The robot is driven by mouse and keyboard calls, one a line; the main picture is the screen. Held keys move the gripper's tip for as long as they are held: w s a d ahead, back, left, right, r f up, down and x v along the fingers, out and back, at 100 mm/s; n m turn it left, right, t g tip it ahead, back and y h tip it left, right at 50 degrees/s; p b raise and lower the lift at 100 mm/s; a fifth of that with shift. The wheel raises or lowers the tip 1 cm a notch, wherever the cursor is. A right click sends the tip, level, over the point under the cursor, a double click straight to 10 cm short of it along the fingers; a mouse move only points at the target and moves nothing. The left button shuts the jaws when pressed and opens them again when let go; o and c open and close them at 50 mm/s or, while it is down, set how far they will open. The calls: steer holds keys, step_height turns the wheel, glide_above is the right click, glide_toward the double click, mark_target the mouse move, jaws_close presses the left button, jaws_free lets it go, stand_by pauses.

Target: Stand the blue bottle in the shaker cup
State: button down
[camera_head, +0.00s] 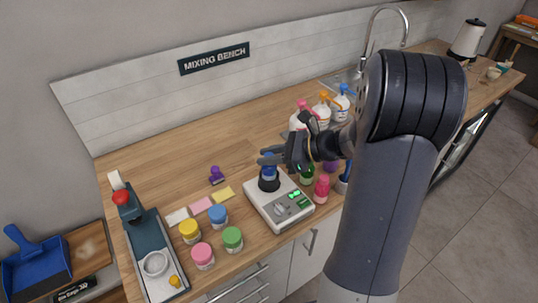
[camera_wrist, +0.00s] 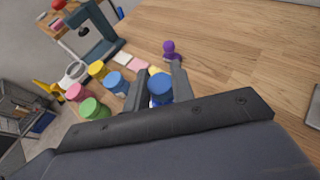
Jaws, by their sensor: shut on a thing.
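The blue bottle (camera_head: 269,171) is between the fingers of my gripper (camera_head: 270,159), which is shut on it. In the wrist view the bottle's blue top (camera_wrist: 160,88) shows between the two fingers (camera_wrist: 161,84). The shaker (camera_head: 280,208) is a white device with a green display near the counter's front edge. Its dark shaker cup (camera_head: 268,184) is directly below the bottle. The bottle looks upright, with its lower end at or in the cup's mouth; I cannot tell how deep. The cup is hidden in the wrist view.
Yellow, blue, pink and green jars (camera_head: 218,216) stand left of the shaker. A green bottle (camera_head: 307,174) and a pink bottle (camera_head: 321,188) stand close at the right. The back left counter is clear.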

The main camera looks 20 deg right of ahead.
steer(key=shift+f, duration=0.3)
steer(key=c, duration=1.2)
jaws_free()
steer(key=shift+r, duration=0.25)
steer(key=shift+d+r, duration=0.15)
steer(key=shift+d, duration=0.05)
steer(key=b+v, duration=0.1)
steer(key=v, duration=1)
steer(key=shift+s+d+b, duration=0.2)
steer(key=shift+s+b, duration=0.1)
steer(key=shift+b, duration=0.05)
